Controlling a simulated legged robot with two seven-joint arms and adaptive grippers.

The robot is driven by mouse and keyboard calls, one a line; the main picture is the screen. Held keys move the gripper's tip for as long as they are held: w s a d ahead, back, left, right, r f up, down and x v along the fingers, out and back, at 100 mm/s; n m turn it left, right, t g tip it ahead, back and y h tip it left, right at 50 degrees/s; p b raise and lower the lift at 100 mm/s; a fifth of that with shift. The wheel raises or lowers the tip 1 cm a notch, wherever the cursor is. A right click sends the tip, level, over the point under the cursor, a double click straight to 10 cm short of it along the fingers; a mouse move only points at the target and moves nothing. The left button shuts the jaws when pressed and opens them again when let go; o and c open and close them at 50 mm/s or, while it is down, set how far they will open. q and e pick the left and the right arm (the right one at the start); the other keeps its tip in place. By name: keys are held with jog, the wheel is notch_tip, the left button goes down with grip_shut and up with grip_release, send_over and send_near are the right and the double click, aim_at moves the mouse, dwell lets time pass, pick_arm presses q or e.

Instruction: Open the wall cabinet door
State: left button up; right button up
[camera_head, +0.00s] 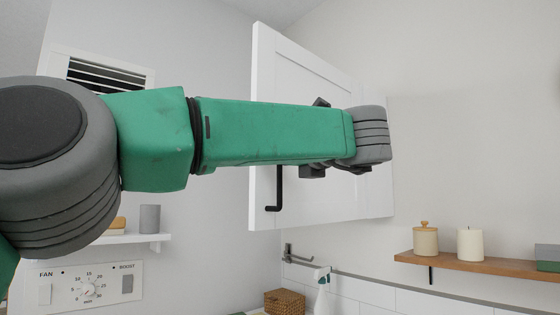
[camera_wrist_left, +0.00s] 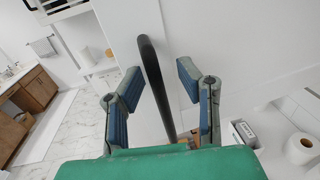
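The white wall cabinet door (camera_head: 325,205) is in the middle of the head view. It stands at an angle to the wall behind, with its handle edge nearer me, so it looks swung out; the cabinet body is hidden. A black bar handle (camera_head: 279,190) is low on the door's left side, its upper part behind my left arm. In the left wrist view the handle (camera_wrist_left: 154,75) runs between the two fingers of my left gripper (camera_wrist_left: 159,72), which is open, with gaps visible on both sides. The head view mostly hides this gripper. My right gripper is not in view.
A wooden shelf (camera_head: 480,264) with a lidded jar (camera_head: 425,239) and a candle (camera_head: 470,245) is on the right wall. A small white shelf (camera_head: 120,241) is at left, above a fan control panel (camera_head: 90,286). A wicker box (camera_head: 285,301) sits below the door.

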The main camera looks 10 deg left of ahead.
pick_arm(q)
jog(key=shift+s, duration=0.1)
jog(key=v, duration=1.2)
jog(key=shift+d, duration=0.2)
jog(key=shift+a, duration=0.1)
